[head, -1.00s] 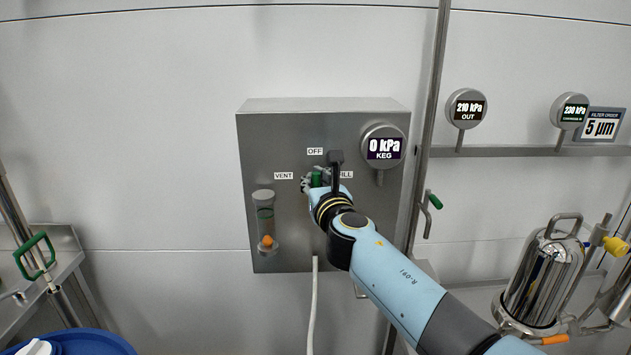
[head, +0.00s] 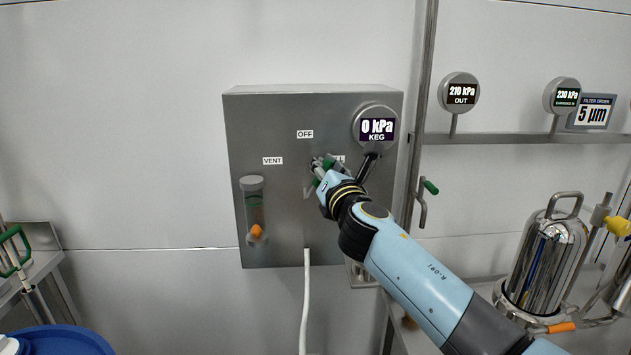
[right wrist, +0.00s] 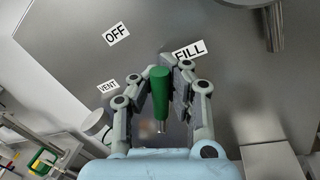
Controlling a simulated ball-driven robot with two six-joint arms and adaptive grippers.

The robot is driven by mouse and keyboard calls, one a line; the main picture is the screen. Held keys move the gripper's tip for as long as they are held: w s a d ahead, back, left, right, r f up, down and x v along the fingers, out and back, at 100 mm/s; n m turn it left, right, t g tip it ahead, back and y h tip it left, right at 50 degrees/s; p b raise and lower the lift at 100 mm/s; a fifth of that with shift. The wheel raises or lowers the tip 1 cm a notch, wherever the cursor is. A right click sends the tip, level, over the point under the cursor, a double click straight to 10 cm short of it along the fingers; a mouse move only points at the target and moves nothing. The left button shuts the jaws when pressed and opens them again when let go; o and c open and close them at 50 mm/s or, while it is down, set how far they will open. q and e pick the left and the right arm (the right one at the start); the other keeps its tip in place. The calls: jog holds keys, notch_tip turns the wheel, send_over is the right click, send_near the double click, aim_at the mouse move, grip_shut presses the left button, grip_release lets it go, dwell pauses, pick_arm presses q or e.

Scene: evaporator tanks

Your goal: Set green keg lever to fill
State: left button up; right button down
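The green keg lever (right wrist: 160,90) shows in the right wrist view with its green grip between my right fingers and its metal stem below. My right gripper (right wrist: 160,100) is open around the grip, with a narrow gap at the left finger; contact at the right finger is hard to tell. In the head view my right gripper (head: 322,168) is at the panel (head: 280,215), covering most of the lever. The FILL label (right wrist: 189,52) is just beyond the right finger, and the lever is on that side. The OFF label (head: 305,134) and VENT label (head: 272,161) are clear. My left gripper is out of view.
The keg gauge (head: 377,127) reads 0 kPa, close to my right arm. A sight tube (head: 254,215) is at the panel's left. A vertical pipe (head: 420,120) and a steel vessel (head: 548,260) stand right. A blue drum (head: 60,342) is at lower left.

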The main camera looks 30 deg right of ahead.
jog(key=f+m+b, duration=0.1)
jog(key=m+b, duration=0.1)
jog(key=s+d+f+m+b, duration=0.1)
jog(key=m+b, duration=0.1)
jog(key=shift+d+f+h, duration=0.15)
jog(key=shift+d+h, duration=0.15)
jog(key=shift+h, duration=0.1)
jog(key=c, duration=1.5)
grip_release()
jog(key=shift+s+r, duration=0.2)
jog(key=shift+s, duration=0.05)
jog(key=shift+o, duration=1.3)
jog(key=shift+w+r, duration=0.1)
jog(key=v, duration=1.2)
